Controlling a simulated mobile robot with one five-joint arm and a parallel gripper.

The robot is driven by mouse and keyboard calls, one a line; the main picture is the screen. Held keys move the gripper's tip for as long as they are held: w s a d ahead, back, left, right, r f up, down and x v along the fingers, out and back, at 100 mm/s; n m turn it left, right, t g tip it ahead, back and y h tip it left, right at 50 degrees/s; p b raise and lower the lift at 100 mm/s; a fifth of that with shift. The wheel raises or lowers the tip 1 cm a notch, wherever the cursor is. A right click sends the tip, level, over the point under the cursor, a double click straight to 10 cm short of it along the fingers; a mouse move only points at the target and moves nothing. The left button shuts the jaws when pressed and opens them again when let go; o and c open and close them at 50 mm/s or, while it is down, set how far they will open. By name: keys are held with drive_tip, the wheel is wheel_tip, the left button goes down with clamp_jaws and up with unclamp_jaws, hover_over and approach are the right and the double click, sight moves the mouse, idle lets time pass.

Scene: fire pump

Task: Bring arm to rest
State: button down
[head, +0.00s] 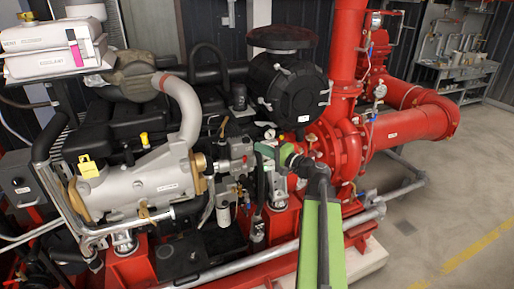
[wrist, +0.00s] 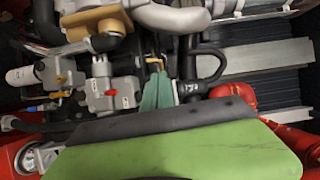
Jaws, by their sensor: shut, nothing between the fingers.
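My arm reaches forward from the bottom of the head view, with a lime green link and dark joints over the front of the red pump. My gripper (head: 266,150) is at its far end, its green fingers pointing left towards the valves and hoses beside the engine. In the wrist view, the fingers of my gripper (wrist: 157,84) are together and hold nothing. I cannot tell whether the fingertips touch the small fittings behind them.
The engine with its silver cylinder (head: 145,183) fills the left. A black round air filter (head: 290,92) stands behind my gripper. The red pump pipe (head: 410,125) is to the right. Open grey floor (head: 470,185) lies at the right, with a shelf (head: 460,78) at the back.

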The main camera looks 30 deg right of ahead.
drive_tip(key=shift+s+a, duration=0.15)
drive_tip(key=shift+a, duration=0.1)
idle(0.3)
